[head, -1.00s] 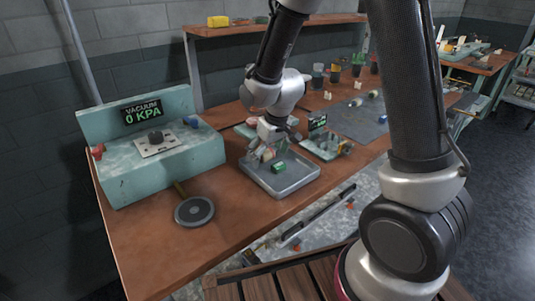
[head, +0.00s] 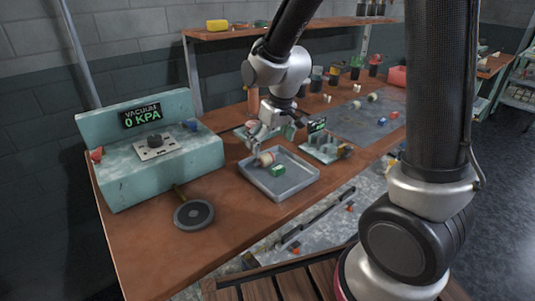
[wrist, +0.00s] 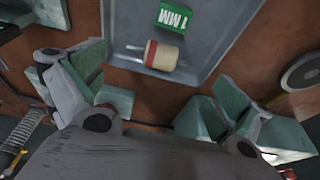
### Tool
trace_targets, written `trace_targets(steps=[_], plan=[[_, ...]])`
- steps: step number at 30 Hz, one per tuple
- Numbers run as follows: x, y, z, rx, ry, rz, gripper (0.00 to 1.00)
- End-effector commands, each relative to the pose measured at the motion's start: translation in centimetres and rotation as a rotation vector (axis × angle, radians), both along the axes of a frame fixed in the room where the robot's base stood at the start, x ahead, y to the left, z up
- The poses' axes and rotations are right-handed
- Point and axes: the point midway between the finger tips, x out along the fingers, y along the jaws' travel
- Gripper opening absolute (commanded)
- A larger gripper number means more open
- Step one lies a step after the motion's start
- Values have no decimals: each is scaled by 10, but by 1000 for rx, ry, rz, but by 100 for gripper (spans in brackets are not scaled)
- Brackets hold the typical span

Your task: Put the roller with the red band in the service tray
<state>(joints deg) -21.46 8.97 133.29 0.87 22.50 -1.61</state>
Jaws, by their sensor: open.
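The roller with the red band (head: 266,159) is a cream cylinder with a red band at one end. It lies in the grey service tray (head: 293,192), at the tray's far-left side, beside a green block (head: 278,170). My gripper (head: 262,143) is just behind and above the tray's far edge. In the wrist view its two fingers (wrist: 160,100) are spread wide, with nothing between them, apart from the roller.
A teal vacuum console (head: 155,150) reading 0 KPA stands at the left, with a round dark disc (head: 194,213) on the bench before it. A small teal fixture (head: 325,147) stands right of the tray. Several cups and small parts lie farther back.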

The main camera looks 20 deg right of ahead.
Motion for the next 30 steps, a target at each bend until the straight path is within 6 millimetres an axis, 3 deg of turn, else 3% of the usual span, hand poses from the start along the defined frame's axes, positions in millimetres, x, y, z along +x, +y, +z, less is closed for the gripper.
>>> trace_targets(steps=[6, 15, 19, 24, 30], plan=[[-9, -4, 40, 1, -3, 0, 100], [-15, -8, 56, 0, -1, -3, 100], [-30, -30, 77, 6, -17, -45, 100], [-89, -92, 127, 17, -55, -170, 100], [-175, -145, 156, 22, -92, -315, 100]])
